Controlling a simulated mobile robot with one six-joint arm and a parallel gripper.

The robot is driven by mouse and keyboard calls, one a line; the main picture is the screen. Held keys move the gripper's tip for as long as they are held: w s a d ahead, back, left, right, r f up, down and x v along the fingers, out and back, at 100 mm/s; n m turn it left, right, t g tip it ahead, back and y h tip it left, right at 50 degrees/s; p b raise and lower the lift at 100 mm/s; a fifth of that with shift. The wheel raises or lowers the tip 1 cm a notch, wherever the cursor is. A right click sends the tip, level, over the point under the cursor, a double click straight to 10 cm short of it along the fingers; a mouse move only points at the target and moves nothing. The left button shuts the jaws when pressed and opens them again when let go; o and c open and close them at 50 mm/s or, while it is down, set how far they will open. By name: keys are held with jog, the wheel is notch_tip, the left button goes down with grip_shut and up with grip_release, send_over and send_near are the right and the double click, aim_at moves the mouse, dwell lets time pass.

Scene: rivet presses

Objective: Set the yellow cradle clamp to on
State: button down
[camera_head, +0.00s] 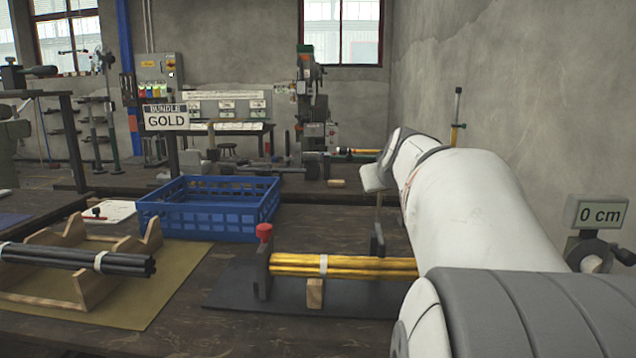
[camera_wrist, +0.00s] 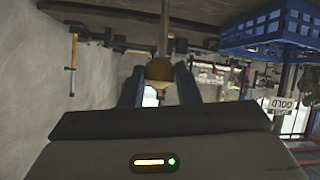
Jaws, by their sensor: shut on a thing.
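In the wrist view, which looks upside down, my gripper (camera_wrist: 159,80) has its two blue-grey fingers on either side of a round yellow-brown knob (camera_wrist: 159,69). It is shut on this knob, and a pale rod (camera_wrist: 163,35) runs up from it in the picture. In the head view my gripper and the knob are hidden behind my white arm. A bundle of yellow rods (camera_head: 345,268) with a white band lies level in a dark cradle (camera_head: 262,277) on the bench. A red knob (camera_head: 264,232) tops the cradle's left upright. The clamp's setting cannot be told.
A blue crate (camera_head: 208,225) stands behind and left of the yellow rods, near a "BUNDLE GOLD" sign (camera_head: 166,117). Black rods (camera_head: 75,258) rest on a wooden cradle (camera_head: 150,235) at left. A "0 cm" display (camera_head: 598,213) is at right. Bare bench lies in front.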

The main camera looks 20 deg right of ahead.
jog(key=c, duration=1.1)
grip_release()
jog(key=shift+s, duration=0.15)
jog(key=p+v, duration=0.1)
jog(key=v, duration=0.6)
jog(key=shift+s+a+r, duration=0.15)
jog(key=shift+s+a, duration=0.05)
jog(key=shift+s, duration=0.1)
jog(key=shift+s, duration=0.1)
